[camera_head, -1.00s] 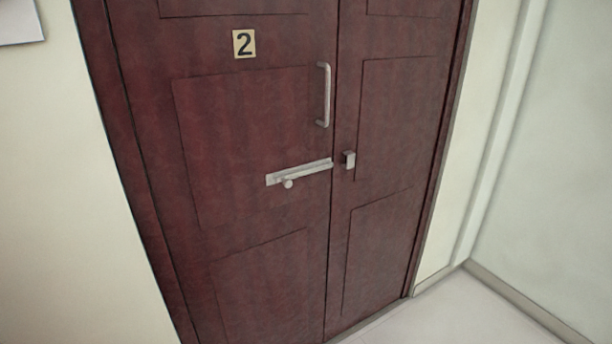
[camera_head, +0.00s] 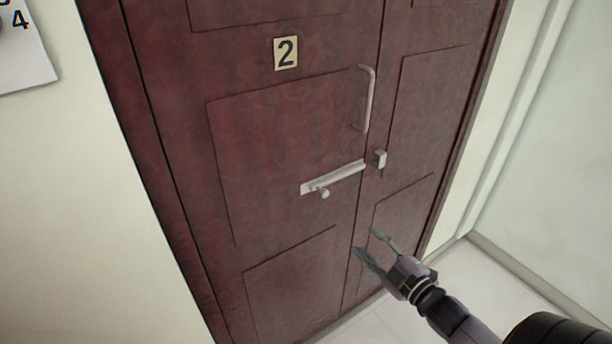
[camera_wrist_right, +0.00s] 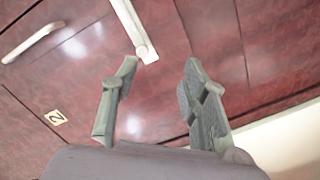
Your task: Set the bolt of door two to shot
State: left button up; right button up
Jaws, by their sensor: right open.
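Door two (camera_head: 275,130) is a dark red panelled double door with a "2" plate (camera_head: 286,53). The pale bolt (camera_head: 335,180) lies across its left leaf, with a round knob (camera_head: 325,193) near its left end. The bolt's right end stops by the gap between the leaves, apart from the small keeper (camera_head: 380,159) on the right leaf. My right gripper (camera_head: 368,240) is open and empty, below and to the right of the bolt. In the right wrist view the bolt (camera_wrist_right: 131,25) shows beyond the open fingers (camera_wrist_right: 160,78). My left gripper is out of view.
A vertical pull handle (camera_head: 368,98) stands above the bolt on the left leaf; it also shows in the right wrist view (camera_wrist_right: 33,43). A white sheet with numbers (camera_head: 22,55) hangs on the left wall. The wall at the right is plain, and the floor (camera_head: 480,290) there looks clear.

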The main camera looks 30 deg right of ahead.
aim_at(326, 195)
jog(key=shift+n+t+y, duration=0.4)
jog(key=shift+n+y, duration=0.1)
jog(key=w+r+p, duration=0.1)
jog(key=w, duration=0.5)
jog(key=w+a+r+p, duration=0.1)
jog(key=w, duration=0.5)
jog(key=w+a+r+p, duration=0.1)
jog(key=w, duration=0.4)
jog(key=shift+w+a+r, duration=0.15)
jog(key=shift+w+r, duration=0.15)
jog(key=shift+w, duration=0.1)
jog(key=shift+c, duration=0.2)
grip_shut()
